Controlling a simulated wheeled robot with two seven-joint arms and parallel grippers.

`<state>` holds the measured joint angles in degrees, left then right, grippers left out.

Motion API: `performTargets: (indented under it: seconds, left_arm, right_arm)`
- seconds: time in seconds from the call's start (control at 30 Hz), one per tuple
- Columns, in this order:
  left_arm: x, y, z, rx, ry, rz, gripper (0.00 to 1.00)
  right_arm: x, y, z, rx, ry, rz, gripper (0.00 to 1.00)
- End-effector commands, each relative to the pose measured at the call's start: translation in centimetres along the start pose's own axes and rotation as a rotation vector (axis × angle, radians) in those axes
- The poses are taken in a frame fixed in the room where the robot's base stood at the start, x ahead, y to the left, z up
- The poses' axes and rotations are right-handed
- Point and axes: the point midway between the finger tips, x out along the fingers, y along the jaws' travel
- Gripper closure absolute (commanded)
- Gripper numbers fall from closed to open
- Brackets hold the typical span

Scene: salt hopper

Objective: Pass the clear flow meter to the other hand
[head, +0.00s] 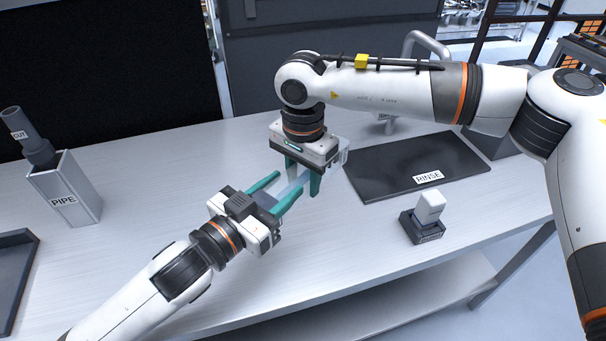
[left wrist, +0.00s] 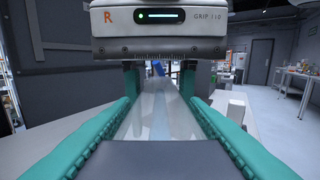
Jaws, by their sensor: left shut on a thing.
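The clear flow meter (head: 297,184) is a see-through bar with a bluish core and a dark end block (left wrist: 150,160). My left gripper (head: 272,194) is shut on its dark end and holds it above the table. The bar points away from the left gripper, up and to the right in the head view. My right gripper (head: 303,178) points down over the far end, its teal fingers apart with the clear bar (left wrist: 158,108) between them. In the left wrist view the right gripper's body (left wrist: 158,30) stands straight ahead. The exact contact at its fingertips is hard to see.
A grey PIPE holder (head: 68,190) with a dark tube stands at the left, near a dark tray (head: 14,275). A black RINSE mat (head: 390,170) lies at the right, with a small white block on a dark base (head: 424,228) before it. The middle table is clear.

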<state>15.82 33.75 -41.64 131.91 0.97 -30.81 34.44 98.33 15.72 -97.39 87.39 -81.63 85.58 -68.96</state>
Motion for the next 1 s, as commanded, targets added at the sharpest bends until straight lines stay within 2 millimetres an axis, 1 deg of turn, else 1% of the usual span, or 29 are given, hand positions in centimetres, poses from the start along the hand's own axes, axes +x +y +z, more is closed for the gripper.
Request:
performTargets:
  seconds: [0.03, 0.1, 0.13, 0.27, 0.3, 0.53, 0.63, 0.73, 0.9, 1.0]
  left_arm:
    - [0.0, -0.2, 0.1, -0.001, -0.005, -0.006, 0.93]
    - [0.0, -0.3, 0.1, -0.002, -0.005, -0.007, 0.93]
    - [0.0, -0.3, 0.2, -0.002, -0.005, -0.008, 0.58]
    - [0.0, -0.3, 0.1, -0.002, -0.004, -0.007, 0.37]
    - [0.0, -0.3, 0.1, -0.002, -0.004, -0.007, 0.35]
    - [0.0, -0.2, 0.1, -0.002, -0.002, -0.005, 0.35]
    - [-0.5, -0.2, 0.0, -0.002, -0.001, -0.005, 0.35]
    - [-1.8, -0.2, -0.1, -0.003, 0.001, -0.005, 0.35]
    - [-4.6, -0.2, -0.1, -0.003, 0.002, -0.006, 0.35]
    - [-5.9, -0.2, -0.1, -0.004, 0.001, -0.005, 0.35]
  right_arm:
    - [-0.1, 0.1, 0.0, -0.001, 0.000, 0.003, 0.79]
    - [-0.1, 0.1, 0.0, -0.001, 0.000, 0.004, 0.90]
    - [-0.2, 0.1, 0.0, -0.001, 0.000, 0.005, 0.93]
    - [-0.2, 0.1, 0.0, -0.001, 0.000, 0.005, 0.93]
    - [-0.2, 0.1, 0.0, -0.001, 0.000, 0.005, 0.93]
    - [-0.1, 0.1, 0.0, -0.001, 0.000, 0.004, 0.93]
    - [-0.1, 0.1, 0.0, -0.001, 0.000, 0.004, 0.93]
    - [-0.1, 0.1, 0.0, -0.001, 0.000, 0.004, 0.93]
    - [-0.1, 0.1, 0.0, -0.001, 0.000, 0.004, 0.93]
    - [-0.1, 0.1, 0.0, -0.001, 0.000, 0.004, 0.93]
